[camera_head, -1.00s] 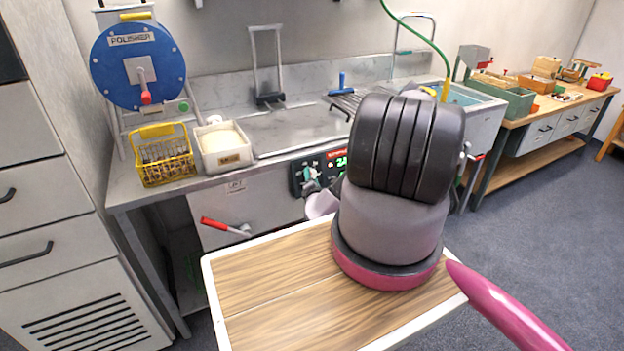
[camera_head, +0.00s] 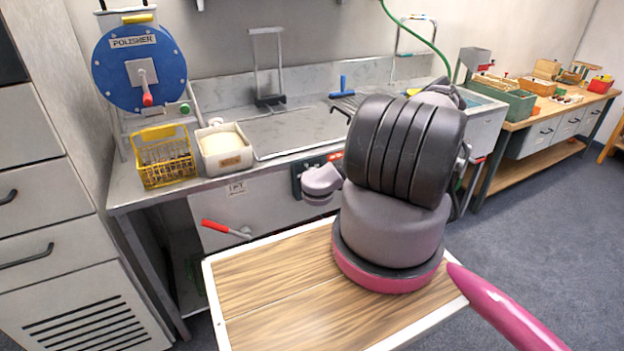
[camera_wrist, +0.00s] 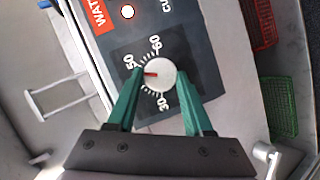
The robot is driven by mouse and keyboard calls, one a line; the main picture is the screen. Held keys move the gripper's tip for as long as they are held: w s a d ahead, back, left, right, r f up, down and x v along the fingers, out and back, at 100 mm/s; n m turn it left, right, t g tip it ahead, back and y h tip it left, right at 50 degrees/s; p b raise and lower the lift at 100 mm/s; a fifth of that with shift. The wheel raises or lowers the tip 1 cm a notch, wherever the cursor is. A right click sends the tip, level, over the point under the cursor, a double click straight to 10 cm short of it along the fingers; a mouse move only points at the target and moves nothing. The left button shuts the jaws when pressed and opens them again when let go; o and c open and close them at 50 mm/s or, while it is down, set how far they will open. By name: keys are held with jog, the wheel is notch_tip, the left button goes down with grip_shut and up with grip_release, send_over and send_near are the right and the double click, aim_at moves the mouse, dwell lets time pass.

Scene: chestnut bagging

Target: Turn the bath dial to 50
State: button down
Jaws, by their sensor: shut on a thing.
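In the wrist view, the round white bath dial (camera_wrist: 159,75) sits on a dark panel (camera_wrist: 175,50) with a printed scale. Its red pointer faces left, a little below the 50 mark; 60 is at the top and 30 at the bottom. The 40 mark is hidden behind a finger. My gripper (camera_wrist: 160,84) has a green finger on each side of the dial and is shut on it. In the head view, the control panel (camera_head: 315,163) on the bench front is mostly covered by my arm, and the dial is hidden.
A lever with a red handle (camera_head: 222,228) juts from the bench front. A yellow basket (camera_head: 165,165) and a white tub (camera_head: 223,150) stand on the bench. Red (camera_wrist: 263,22) and green (camera_wrist: 279,105) baskets lie beside the panel in the wrist view.

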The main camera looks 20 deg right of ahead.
jog(key=shift+d+m+g+y, duration=0.1)
jog(key=shift+m+g+y, duration=0.4)
jog(key=shift+m, duration=0.8)
jog(key=shift+c, duration=1.5)
grip_release()
jog(key=shift+r, duration=0.1)
jog(key=v, duration=1)
jog(key=shift+s+r, duration=0.25)
jog(key=shift+s, duration=0.05)
